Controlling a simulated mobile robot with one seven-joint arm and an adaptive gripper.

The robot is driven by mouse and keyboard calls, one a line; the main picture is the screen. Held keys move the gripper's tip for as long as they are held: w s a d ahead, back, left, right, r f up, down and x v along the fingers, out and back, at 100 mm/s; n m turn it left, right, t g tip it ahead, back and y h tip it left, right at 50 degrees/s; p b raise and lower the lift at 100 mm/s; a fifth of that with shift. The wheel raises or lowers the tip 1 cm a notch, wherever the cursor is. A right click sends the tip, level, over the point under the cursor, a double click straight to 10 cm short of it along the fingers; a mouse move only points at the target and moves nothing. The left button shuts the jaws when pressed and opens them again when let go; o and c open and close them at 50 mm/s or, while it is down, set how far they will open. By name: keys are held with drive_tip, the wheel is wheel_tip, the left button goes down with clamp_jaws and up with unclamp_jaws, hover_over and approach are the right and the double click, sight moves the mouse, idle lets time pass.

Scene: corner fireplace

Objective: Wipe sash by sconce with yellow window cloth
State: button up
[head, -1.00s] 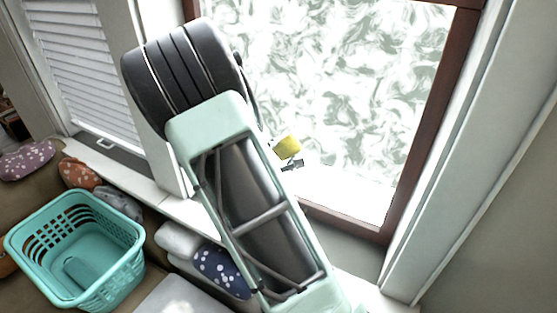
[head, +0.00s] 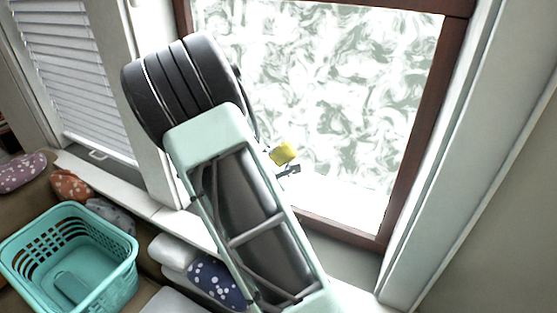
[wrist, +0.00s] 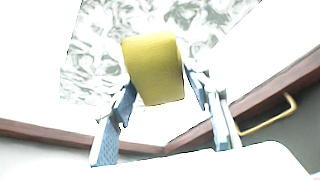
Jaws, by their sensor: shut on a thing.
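A yellow window cloth (head: 284,153), bunched into a rounded block, is held by my gripper (head: 290,168) in front of the lower left of the window pane. In the wrist view the cloth (wrist: 153,68) sits between the two fingers of my gripper (wrist: 158,92), which is shut on it. The sash (head: 400,185) is a dark red-brown frame around bright glass (head: 345,95) with grey-green swirls. I cannot tell whether the cloth touches the glass. My arm hides the sash's lower left part. No sconce can be made out for certain.
A brass bent bar (wrist: 275,115) shows at the right in the wrist view. A teal laundry basket (head: 125,262) stands at lower left near patterned cushions (head: 215,283). A white-blinded window (head: 75,75) is at left. Pale trim (head: 465,150) borders the right side.

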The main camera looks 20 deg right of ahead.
sight(293, 159)
drive_tip(key=shift+w+d, duration=0.55)
drive_tip(key=shift+d, duration=0.15)
drive_tip(key=shift+s+d, duration=0.6)
drive_tip(key=shift+s, duration=0.25)
drive_tip(key=shift+s+d, duration=0.55)
drive_tip(key=shift+s, duration=0.25)
drive_tip(key=shift+w+r, duration=0.1)
drive_tip(key=shift+w+a+r+p, duration=0.1)
drive_tip(key=shift+w+a+p, duration=0.4)
drive_tip(key=shift+w, duration=0.35)
drive_tip(key=shift+w+a+r+p, duration=0.1)
drive_tip(key=shift+w+a+p, duration=0.25)
drive_tip(key=shift+w+a, duration=0.35)
drive_tip(key=shift+w+d, duration=0.15)
drive_tip(key=shift+s+a+f+p, duration=0.15)
drive_tip(key=shift+s+a+p, duration=0.45)
drive_tip(key=shift+s+a, duration=0.5)
drive_tip(key=shift+s+a+f+p, duration=0.15)
drive_tip(key=shift+s+a+p, duration=0.55)
drive_tip(key=shift+a, duration=0.55)
drive_tip(key=shift+s, duration=0.1)
